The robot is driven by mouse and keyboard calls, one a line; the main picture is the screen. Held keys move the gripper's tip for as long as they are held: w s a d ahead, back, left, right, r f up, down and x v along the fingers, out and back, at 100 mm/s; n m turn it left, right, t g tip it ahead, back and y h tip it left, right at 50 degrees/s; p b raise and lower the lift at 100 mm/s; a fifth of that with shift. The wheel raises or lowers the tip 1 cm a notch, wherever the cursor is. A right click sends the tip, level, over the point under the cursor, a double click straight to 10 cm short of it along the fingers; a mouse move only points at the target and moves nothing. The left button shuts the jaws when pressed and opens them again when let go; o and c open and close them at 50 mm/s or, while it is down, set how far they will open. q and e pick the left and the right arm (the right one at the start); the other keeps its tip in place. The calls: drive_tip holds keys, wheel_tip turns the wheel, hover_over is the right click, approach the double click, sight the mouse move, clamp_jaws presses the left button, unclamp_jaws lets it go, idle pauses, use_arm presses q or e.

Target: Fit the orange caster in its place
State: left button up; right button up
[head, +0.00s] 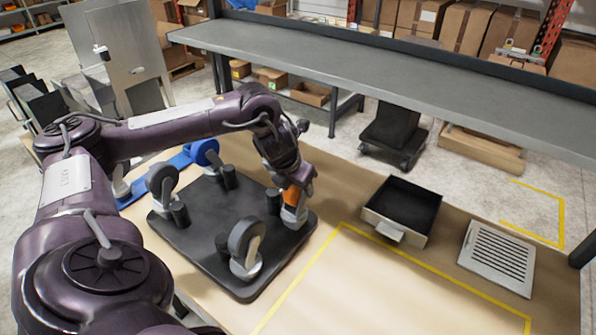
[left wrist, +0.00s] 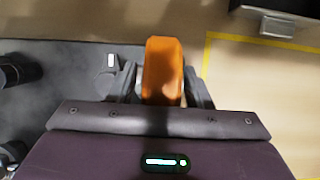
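The orange caster (head: 292,196) is at the right corner of the black base plate (head: 200,238), its pale bracket low over or on the plate. I cannot tell whether it is seated. My left gripper (head: 297,183) is above it. In the left wrist view the orange wheel (left wrist: 163,68) is between the two fingers of my left gripper (left wrist: 163,90), which appear closed against its sides. Two grey casters (head: 246,243) (head: 162,180) and a blue caster (head: 205,153) stand at the plate's other corners. My right gripper is not in view.
Several short black posts (head: 180,214) rise from the plate. To the right are an open black drawer-like tray (head: 408,195) and a slotted grey panel (head: 497,258). Yellow tape (head: 420,265) marks mostly clear tabletop. A long grey shelf (head: 390,75) crosses behind.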

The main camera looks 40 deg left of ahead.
use_arm(q)
drive_tip(key=o, duration=0.4)
drive_tip(key=v, duration=0.8)
drive_tip(key=shift+b, duration=0.3)
drive_tip(key=shift+f, duration=0.1)
